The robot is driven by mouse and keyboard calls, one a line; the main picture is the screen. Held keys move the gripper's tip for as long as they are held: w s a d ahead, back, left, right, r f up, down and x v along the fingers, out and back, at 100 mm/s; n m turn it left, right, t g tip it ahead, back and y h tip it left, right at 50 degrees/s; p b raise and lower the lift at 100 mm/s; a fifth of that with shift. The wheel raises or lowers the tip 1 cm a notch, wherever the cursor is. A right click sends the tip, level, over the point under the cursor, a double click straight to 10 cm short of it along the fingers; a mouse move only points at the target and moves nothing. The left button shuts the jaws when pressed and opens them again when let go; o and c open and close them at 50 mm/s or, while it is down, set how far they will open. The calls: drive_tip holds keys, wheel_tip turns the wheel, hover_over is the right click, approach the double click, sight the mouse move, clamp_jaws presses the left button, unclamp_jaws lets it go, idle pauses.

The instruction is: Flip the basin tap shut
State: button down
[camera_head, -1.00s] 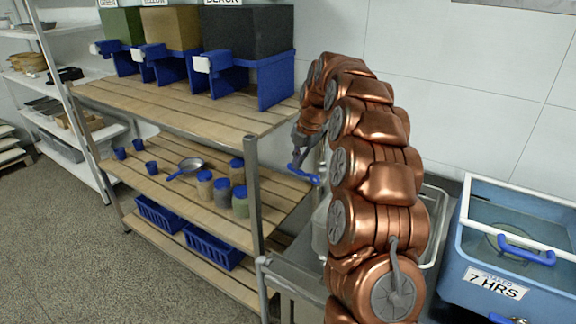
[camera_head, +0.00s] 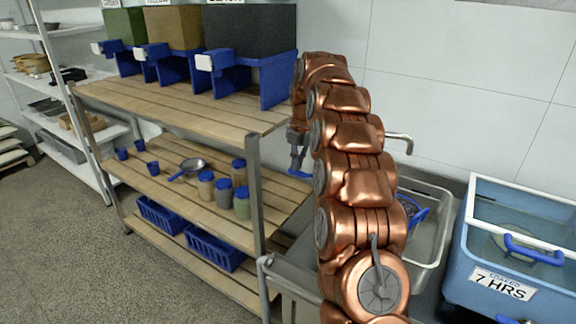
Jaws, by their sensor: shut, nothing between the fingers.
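The basin tap's metal spout (camera_head: 400,138) shows to the right of my arm, its end bent down over the steel basin (camera_head: 440,215). My arm hides the tap's body. A blue lever-like piece (camera_head: 301,174) shows left of my arm, partly hidden; it seems to be the tap's lever. My gripper (camera_head: 296,164) is shut and empty, pointing down right at this blue piece. I cannot tell whether they touch.
A blue tub (camera_head: 510,245) labelled 7 HRS stands right of the basin. A blue-handled item (camera_head: 413,210) lies in the basin. The wooden rack (camera_head: 150,183) with jars and a pan stands close on the left, its post (camera_head: 255,195) near my arm.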

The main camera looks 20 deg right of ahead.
wheel_tip(320, 180, up, 4)
drive_tip(key=shift+r+p, duration=0.1)
drive_tip(key=shift+p, duration=0.75)
drive_tip(key=shift+r+b, duration=0.5)
drive_tip(key=shift+r, duration=0.5)
wheel_tip(320, 180, up, 8)
drive_tip(key=p, duration=0.5)
drive_tip(key=shift+s+d+f, duration=0.15)
drive_tip(key=shift+s, duration=0.1)
